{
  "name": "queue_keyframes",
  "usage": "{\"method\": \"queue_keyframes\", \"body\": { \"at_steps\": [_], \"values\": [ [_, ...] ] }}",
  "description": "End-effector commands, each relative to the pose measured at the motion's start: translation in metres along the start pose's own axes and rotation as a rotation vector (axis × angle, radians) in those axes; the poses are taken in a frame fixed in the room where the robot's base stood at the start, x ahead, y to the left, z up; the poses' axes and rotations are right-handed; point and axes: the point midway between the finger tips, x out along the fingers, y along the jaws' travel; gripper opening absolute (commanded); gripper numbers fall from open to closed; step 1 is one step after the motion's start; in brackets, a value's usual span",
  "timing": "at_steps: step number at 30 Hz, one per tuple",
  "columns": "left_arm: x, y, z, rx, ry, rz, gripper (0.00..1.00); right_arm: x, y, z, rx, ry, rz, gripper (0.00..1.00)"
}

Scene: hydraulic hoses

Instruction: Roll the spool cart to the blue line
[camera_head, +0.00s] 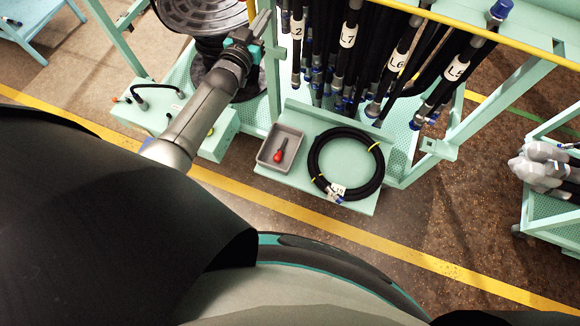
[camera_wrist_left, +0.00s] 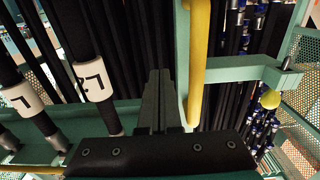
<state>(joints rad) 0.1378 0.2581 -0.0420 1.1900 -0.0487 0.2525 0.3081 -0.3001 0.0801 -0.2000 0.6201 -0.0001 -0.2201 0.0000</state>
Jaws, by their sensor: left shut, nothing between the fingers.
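A spool with a grey ribbed top disc (camera_head: 203,14) and black hose wound below it stands at the upper left, beside the hose rack on pale green metalwork (camera_head: 150,118). Its lower part is partly hidden by my left arm. My left gripper (camera_head: 262,22) is shut and empty, in front of the spool's right side near a green post. In the left wrist view the closed fingers (camera_wrist_left: 158,90) point at dark hoses, just left of a yellow upright bar (camera_wrist_left: 198,60). I cannot make out a blue line on the floor. My right gripper is out of view.
A rack of hanging black hoses (camera_head: 345,60) with white tags stands right of the gripper. Its shelf holds a grey tray (camera_head: 280,147) with a red-handled tool and a coiled hose (camera_head: 346,163). Another green cart (camera_head: 550,210) stands far right. A yellow floor line (camera_head: 400,255) crosses in front.

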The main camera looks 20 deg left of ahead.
Motion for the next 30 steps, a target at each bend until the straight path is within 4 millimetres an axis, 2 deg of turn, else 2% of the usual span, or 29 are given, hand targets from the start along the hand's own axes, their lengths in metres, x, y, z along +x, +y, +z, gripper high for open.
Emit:
{"method": "queue_keyframes", "body": {
  "at_steps": [1,15,30],
  "values": [
    [-0.006,0.0,-0.002,-0.001,-0.001,-0.001,0.0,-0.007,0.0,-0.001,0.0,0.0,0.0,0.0],
    [-0.051,0.0,-0.001,-0.001,-0.001,-0.001,0.0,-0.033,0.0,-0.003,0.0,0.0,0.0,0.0],
    [-0.056,0.0,0.0,-0.001,0.001,0.0,0.0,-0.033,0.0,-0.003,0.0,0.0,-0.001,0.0]
  ]
}}
